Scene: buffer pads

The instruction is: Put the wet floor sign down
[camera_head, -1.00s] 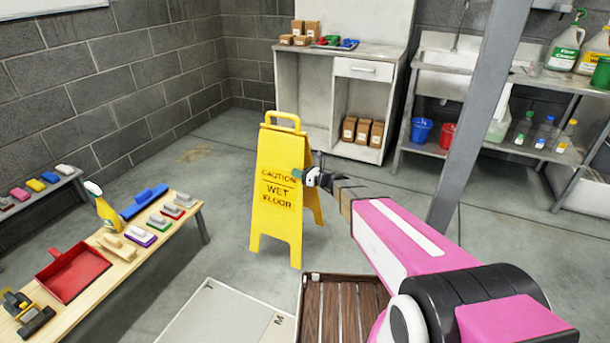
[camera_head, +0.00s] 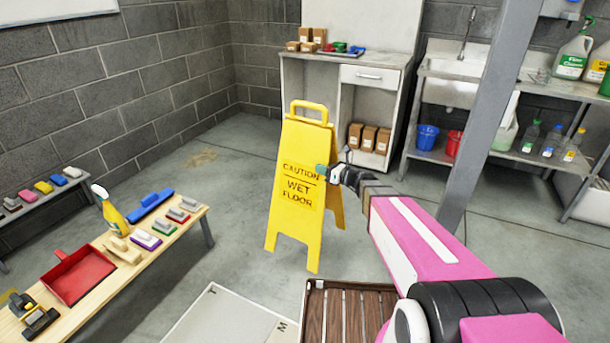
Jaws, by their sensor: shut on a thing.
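The wet floor sign (camera_head: 299,188) is a yellow folding A-frame with a handle on top and black "CAUTION WET FLOOR" lettering. It is unfolded and tilted a little in the picture. My gripper (camera_head: 324,172) is at the right edge of its front panel, level with the lettering, and is shut on it. The fingers are small and partly lost against the panel. The sign's feet are close to the grey floor; I cannot tell whether they touch it.
A wooden bench (camera_head: 120,252) at left holds a red dustpan (camera_head: 78,275), a spray bottle (camera_head: 109,210) and several brushes. A slatted wooden mat (camera_head: 345,312) and a pale board (camera_head: 225,318) lie in front. A grey post (camera_head: 483,120) stands at right.

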